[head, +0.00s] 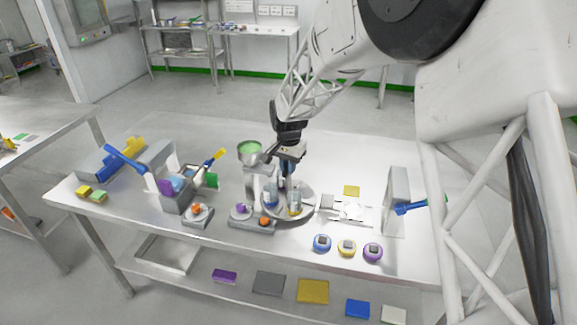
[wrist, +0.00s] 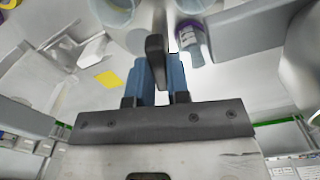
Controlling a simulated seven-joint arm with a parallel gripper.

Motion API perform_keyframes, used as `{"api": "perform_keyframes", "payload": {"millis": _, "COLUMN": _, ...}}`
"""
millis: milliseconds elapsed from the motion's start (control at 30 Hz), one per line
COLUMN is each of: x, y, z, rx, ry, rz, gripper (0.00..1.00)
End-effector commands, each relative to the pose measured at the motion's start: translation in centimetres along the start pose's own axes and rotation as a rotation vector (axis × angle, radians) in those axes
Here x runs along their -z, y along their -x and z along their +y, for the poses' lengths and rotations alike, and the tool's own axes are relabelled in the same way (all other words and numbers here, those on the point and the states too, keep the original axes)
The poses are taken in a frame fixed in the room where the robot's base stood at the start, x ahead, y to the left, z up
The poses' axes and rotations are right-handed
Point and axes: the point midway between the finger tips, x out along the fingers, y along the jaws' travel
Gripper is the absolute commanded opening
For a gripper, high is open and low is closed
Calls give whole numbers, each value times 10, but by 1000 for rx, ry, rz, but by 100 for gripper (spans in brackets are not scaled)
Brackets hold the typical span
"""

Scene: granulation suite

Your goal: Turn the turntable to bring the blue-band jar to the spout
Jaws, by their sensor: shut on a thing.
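The round grey turntable (head: 272,217) stands near the middle of the steel table and carries several clear jars. One jar with a bluish look (head: 270,193) is at its left side, and a jar with a yellow band (head: 294,207) is at its front. A jar with a purple band (wrist: 192,42) shows in the wrist view. I cannot tell for sure which jar has the blue band. The hopper with green contents (head: 250,150) stands just behind and left of the turntable; its spout is unclear. My gripper (head: 289,180) is over the turntable, its blue fingers shut on a dark upright peg (wrist: 155,48).
Purple and orange knobs (head: 264,222) sit in front of the hopper. Three round gauges (head: 347,247) lie at the front right. A grey upright panel with a blue handle (head: 396,200) stands farther right. A yellow square (head: 351,190) lies behind the small white pieces.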

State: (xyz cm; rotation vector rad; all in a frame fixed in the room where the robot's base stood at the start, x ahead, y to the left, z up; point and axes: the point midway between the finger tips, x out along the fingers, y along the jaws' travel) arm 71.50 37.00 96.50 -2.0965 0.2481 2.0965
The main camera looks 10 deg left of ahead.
Motion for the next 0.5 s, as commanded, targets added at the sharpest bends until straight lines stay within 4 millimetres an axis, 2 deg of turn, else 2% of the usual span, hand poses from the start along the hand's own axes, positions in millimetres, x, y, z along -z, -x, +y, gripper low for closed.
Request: {"api": "perform_keyframes", "payload": {"millis": 500, "x": 0, "y": 0, "z": 0, "rx": 1, "ry": -257, "rz": 0, "gripper": 0}}
